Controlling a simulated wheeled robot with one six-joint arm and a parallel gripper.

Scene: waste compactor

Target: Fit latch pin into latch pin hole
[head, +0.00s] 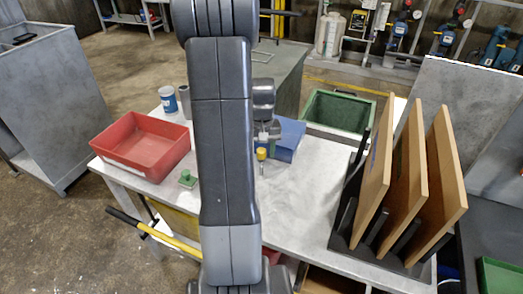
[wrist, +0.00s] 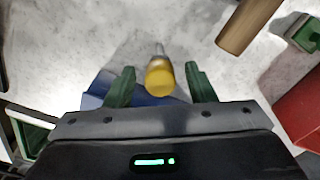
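The latch pin appears to be the piece with a yellow head (head: 261,154) and a thin metal shaft, near the middle of the table. In the wrist view its yellow head (wrist: 160,78) faces me, with the shaft pointing away. My gripper (wrist: 160,68) is open, with one green finger on each side of the yellow head and a visible gap at both sides. In the head view my gripper (head: 267,132) is partly hidden behind my arm. A blue block (head: 289,140) lies just behind the pin. I cannot make out the latch pin hole.
A red bin (head: 143,146), a blue-and-white can (head: 169,99) and a small green piece (head: 187,179) are on the left. A green bin (head: 338,112) is behind. A rack with upright wooden boards (head: 408,180) stands on the right. Bare tabletop (head: 310,185) lies between.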

